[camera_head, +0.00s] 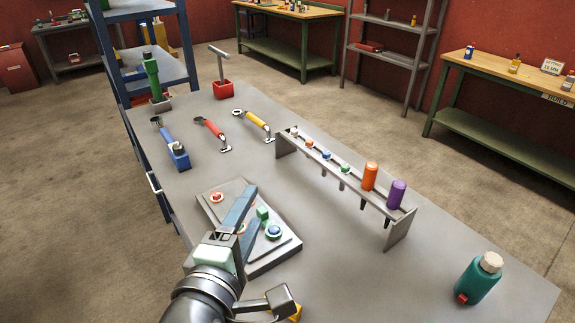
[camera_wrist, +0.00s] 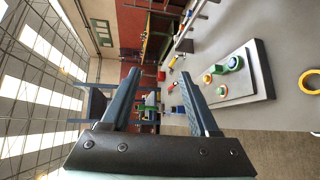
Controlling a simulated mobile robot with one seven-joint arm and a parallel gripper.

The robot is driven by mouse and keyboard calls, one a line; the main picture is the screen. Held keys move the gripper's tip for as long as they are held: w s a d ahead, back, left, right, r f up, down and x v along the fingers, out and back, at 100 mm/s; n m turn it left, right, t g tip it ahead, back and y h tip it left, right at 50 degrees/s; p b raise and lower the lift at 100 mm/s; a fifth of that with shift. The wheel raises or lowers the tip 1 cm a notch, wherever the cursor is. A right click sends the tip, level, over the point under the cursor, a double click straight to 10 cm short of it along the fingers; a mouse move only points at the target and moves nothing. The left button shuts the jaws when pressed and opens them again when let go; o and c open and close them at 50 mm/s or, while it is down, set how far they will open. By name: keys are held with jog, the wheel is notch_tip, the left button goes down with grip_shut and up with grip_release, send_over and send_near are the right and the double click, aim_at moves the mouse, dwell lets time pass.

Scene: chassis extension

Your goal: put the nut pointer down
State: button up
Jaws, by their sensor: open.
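My gripper (camera_head: 255,203) is open above a grey stepped plate (camera_head: 284,253). In the wrist view, the two fingers of my gripper (camera_wrist: 161,73) stand wide apart with nothing held between them. A small green block (camera_head: 263,212) stands on the plate near one fingertip; it may be the nut pointer, but I cannot tell for sure. A red-and-white round piece (camera_head: 216,197) sits at the plate's far left. In the wrist view, the green block (camera_wrist: 234,63) is on the plate, outside the fingers.
A raised rack (camera_head: 408,217) holds several coloured tools along the right. A teal bottle (camera_head: 478,280) stands at the near right. A yellow ring (camera_wrist: 311,82) lies by the plate. The table between plate and bottle is clear.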

notch_tip(320, 180, up, 16)
jog(key=d+m+t+y, duration=0.1)
jog(key=d+m+t, duration=0.1)
jog(key=m+t, duration=0.35)
jog(key=s+d+r+m+t, duration=0.1)
jog(key=s+r+m+t, duration=0.1)
jog(key=r, duration=0.4)
jog(key=s+d+r+m+t+y, duration=0.1)
jog(key=s+r+m+t, duration=0.1)
jog(key=s+r+m, duration=0.2)
jog(key=s+d+r+m+t+y, duration=0.1)
jog(key=r+m, duration=0.4)
jog(key=r, duration=0.5)
jog(key=shift+s+d+r+t, duration=0.2)
jog(key=shift+s+d+t, duration=0.3)
jog(key=shift+s, duration=0.7)
jog(key=shift+a, duration=0.1)
